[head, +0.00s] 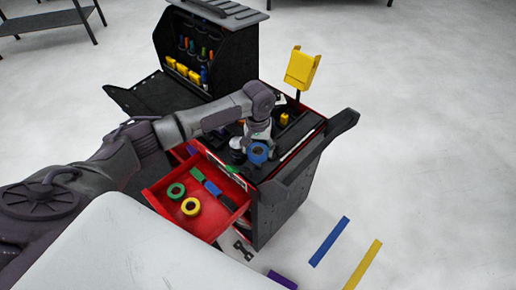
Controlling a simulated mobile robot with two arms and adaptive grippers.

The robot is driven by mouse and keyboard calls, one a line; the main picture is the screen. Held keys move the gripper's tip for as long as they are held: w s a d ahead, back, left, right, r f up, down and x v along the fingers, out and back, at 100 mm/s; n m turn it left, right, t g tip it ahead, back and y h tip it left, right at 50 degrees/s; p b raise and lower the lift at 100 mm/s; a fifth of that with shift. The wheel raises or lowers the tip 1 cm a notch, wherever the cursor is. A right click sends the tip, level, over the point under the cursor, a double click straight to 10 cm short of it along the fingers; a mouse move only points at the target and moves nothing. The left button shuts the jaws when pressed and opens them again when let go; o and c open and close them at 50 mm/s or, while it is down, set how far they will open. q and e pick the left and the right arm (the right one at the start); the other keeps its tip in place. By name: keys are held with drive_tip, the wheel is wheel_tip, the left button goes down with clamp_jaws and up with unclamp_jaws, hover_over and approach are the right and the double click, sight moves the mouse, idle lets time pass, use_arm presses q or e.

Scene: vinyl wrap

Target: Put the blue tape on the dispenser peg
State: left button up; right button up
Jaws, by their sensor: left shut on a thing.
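A roll of blue tape (258,153) is at my left gripper (257,143), above the front part of the cart's black top. My left gripper is shut on the blue tape, and the arm reaches in from the left over the open drawer. The wrist and the roll hide part of the cart top behind them. I cannot clearly make out the dispenser peg; a small white round item (237,143) stands just left of the roll. My right gripper does not show.
An open red drawer (160,207) holds green tape (176,190), yellow tape (190,206) and several small tools. A yellow holder (302,69) stands on a post at the cart's back right. Blue (329,241) and yellow (362,265) strips lie on the floor.

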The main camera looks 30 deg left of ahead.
use_arm(q)
drive_tip(key=shift+f+b, duration=1.15)
drive_tip(key=shift+f, duration=1.6)
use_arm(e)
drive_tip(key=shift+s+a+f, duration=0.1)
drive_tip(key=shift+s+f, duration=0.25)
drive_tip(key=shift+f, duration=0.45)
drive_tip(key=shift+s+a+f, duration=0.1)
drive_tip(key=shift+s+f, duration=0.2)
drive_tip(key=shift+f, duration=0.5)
use_arm(q)
drive_tip(key=o, duration=1.2)
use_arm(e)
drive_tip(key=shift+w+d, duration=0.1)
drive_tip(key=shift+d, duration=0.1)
use_arm(q)
drive_tip(key=shift+r, duration=0.15)
wheel_tip(320, 180, up, 12)
drive_tip(key=shift+f, duration=0.15)
